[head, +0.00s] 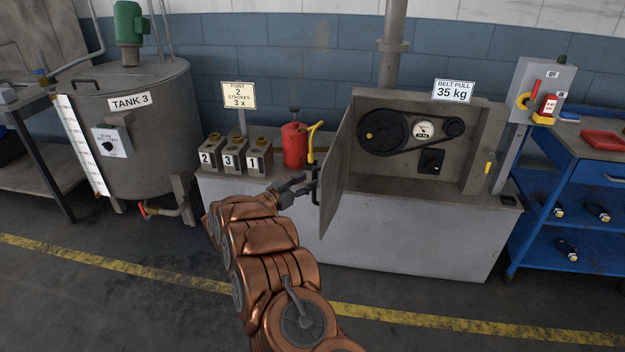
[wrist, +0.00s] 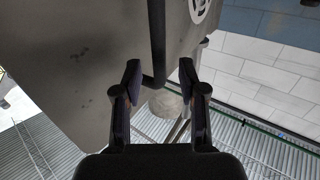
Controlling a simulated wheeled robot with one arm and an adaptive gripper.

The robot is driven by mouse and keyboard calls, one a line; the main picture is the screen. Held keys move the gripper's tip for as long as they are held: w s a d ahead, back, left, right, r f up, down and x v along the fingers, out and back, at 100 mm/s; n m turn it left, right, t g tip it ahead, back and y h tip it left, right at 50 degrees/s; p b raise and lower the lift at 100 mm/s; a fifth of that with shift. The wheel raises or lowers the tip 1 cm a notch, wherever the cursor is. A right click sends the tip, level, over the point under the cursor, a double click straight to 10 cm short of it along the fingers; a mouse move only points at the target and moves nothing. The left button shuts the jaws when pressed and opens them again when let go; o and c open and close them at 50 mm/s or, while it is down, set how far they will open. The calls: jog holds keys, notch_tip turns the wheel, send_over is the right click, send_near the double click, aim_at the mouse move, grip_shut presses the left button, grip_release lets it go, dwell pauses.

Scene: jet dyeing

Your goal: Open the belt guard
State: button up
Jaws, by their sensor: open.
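The belt guard (head: 340,163) is a grey hinged door on the front left of the belt housing. It stands swung out to the left, and the black belt and pulleys (head: 383,132) show inside. A black handle (head: 315,186) sits on the door's outer face, near its free edge. My gripper (head: 302,186) is at the handle, on the left of the door. In the wrist view the handle (wrist: 158,45) runs down between the two fingers of my open gripper (wrist: 160,72), with gaps on both sides. The door face (wrist: 75,75) fills the upper left there.
A red oil can (head: 295,146) and several grey numbered blocks (head: 233,157) stand on the bench left of the door. A grey post with a switch box (head: 540,88) and a blue cart (head: 580,180) stand at right. The floor in front is clear.

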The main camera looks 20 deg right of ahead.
jog(key=v, duration=0.8)
jog(key=shift+a, duration=0.2)
jog(key=shift+s, duration=0.1)
